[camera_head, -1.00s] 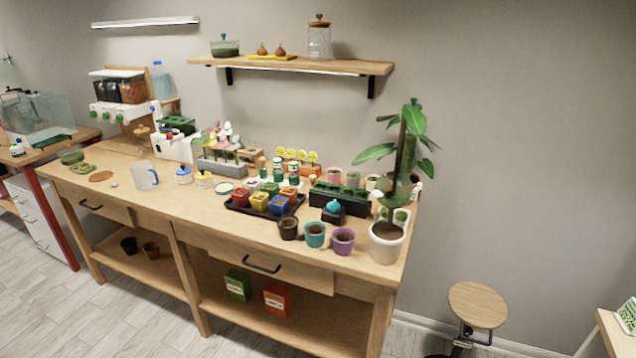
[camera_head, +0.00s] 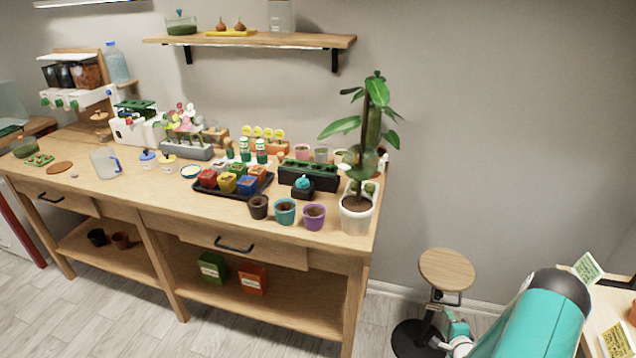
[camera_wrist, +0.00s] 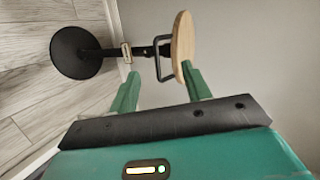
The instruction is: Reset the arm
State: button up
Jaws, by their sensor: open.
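My gripper (camera_wrist: 162,86) shows in the wrist view with its two green fingers spread apart and nothing between them. Beyond the fingers is a stool with a round wooden seat (camera_wrist: 183,45) and a black base (camera_wrist: 76,52), seen on its side in that view. In the head view my teal arm (camera_head: 535,320) enters at the lower right, in front of the floor right of the bench. A smaller teal and white part of it shows beside the stool. I cannot make out the fingers in the head view.
The wooden bench (camera_head: 130,190) holds a tall potted plant (camera_head: 357,213) at its right end, small pots and a black tray (camera_head: 262,190). A shelf (camera_head: 250,41) hangs above. The stool (camera_head: 446,269) stands right of the bench. Another table edge with cards is at far right.

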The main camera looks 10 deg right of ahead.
jog(key=w+a+r+n+g, duration=0.1)
jog(key=w+a+r+n, duration=0.25)
jog(key=r, duration=0.65)
jog(key=w+a+r+n+g, duration=0.2)
jog(key=w+r+n, duration=0.25)
jog(key=r, duration=0.55)
jog(key=s+a+r+n+g, duration=0.1)
jog(key=a+r+n, duration=0.1)
jog(key=a+r, duration=0.4)
jog(key=a+r+n, duration=0.1)
jog(key=a+r, duration=0.3)
jog(key=r, duration=0.5)
jog(key=s+a+r+n+g+y, duration=0.1)
jog(key=s+a+r+n, duration=0.3)
jog(key=s+a+r, duration=0.7)
jog(key=s+a+r+n+g+y, duration=0.2)
jog(key=s+a+n, duration=0.3)
jog(key=s+a, duration=0.7)
jog(key=s+r, duration=0.1)
jog(key=s, duration=0.1)
jog(key=shift+s+a+r+n+y, duration=0.15)
jog(key=shift+s+a+n+y, duration=0.15)
jog(key=shift+s+n, duration=0.1)
